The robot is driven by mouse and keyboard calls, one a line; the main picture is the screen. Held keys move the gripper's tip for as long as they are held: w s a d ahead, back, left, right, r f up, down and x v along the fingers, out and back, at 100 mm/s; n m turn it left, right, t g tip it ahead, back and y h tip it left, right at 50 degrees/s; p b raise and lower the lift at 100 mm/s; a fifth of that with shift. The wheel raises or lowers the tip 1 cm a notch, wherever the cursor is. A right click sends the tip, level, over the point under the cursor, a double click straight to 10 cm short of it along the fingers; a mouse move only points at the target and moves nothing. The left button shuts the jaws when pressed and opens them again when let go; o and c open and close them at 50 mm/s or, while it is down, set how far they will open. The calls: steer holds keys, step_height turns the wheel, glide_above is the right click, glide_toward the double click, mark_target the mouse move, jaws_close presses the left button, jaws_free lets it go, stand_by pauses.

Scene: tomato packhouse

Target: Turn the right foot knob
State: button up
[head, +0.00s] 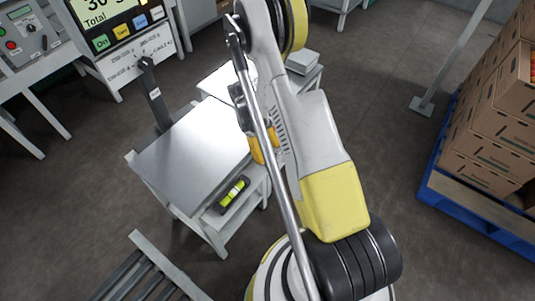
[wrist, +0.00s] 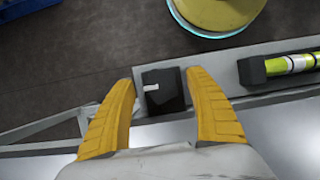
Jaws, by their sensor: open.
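A black foot knob (wrist: 163,98) with a short white mark on its face shows in the wrist view, on the pale ledge of the scale's stand. My gripper (wrist: 162,77) has its two yellow fingers apart, one on each side of the knob in the picture. Gaps show between the knob and both fingers; I cannot tell how far down the fingers reach. In the head view my gripper (head: 264,145) is at the right edge of the steel weighing plate (head: 195,140), mostly behind my arm. The knob is hidden there.
A spirit level (head: 234,194) with a yellow-green vial lies on the stand's ledge, right of the knob in the wrist view. A display (head: 110,20) stands behind the plate. A blue pallet (head: 475,208) with cartons (head: 495,130) is at the right. Floor between is open.

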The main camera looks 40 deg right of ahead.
steer(key=c, duration=1.2)
steer(key=shift+n+h, duration=0.3)
steer(key=shift+n, duration=0.4)
steer(key=o, duration=1.2)
steer(key=v, duration=1.2)
steer(key=shift+s, duration=0.15)
